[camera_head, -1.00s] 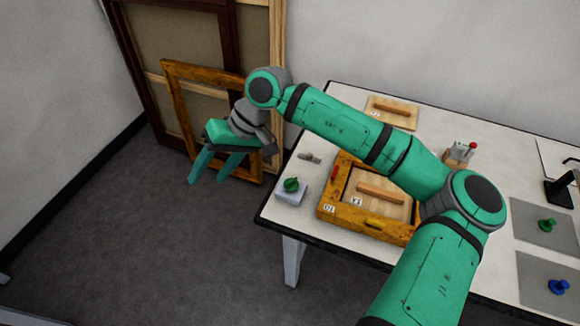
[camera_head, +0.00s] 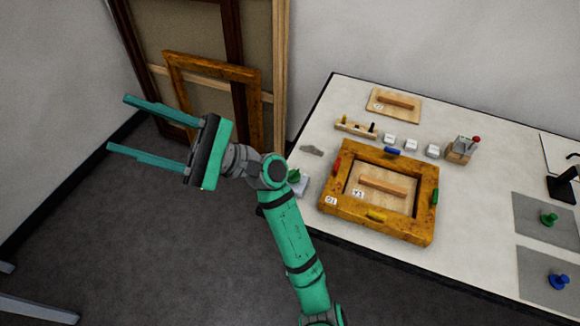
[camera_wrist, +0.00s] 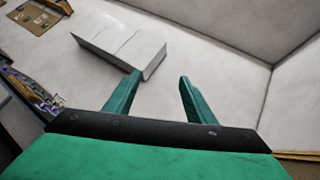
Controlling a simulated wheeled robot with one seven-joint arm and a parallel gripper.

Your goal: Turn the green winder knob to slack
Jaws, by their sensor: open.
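A green knob (camera_head: 294,175) sits on a small pale block (camera_head: 301,188) at the table's left edge, partly hidden by my arm in the head view. I take this to be the winder knob; its setting is too small to read. My gripper (camera_head: 119,122) is open and empty, to the left of the knob, beyond the table edge over the floor. Its two green fingers point left, away from the knob. In the wrist view my gripper (camera_wrist: 158,77) shows parted fingers with nothing between them. The knob does not show there.
A gilt frame (camera_head: 427,226) with coloured tabs lies on the table (camera_head: 464,234), right of the knob. Another green knob (camera_head: 548,219) and a blue one (camera_head: 559,282) stand on grey mats at right. Tall frames (camera_head: 207,65) lean on the wall behind my gripper.

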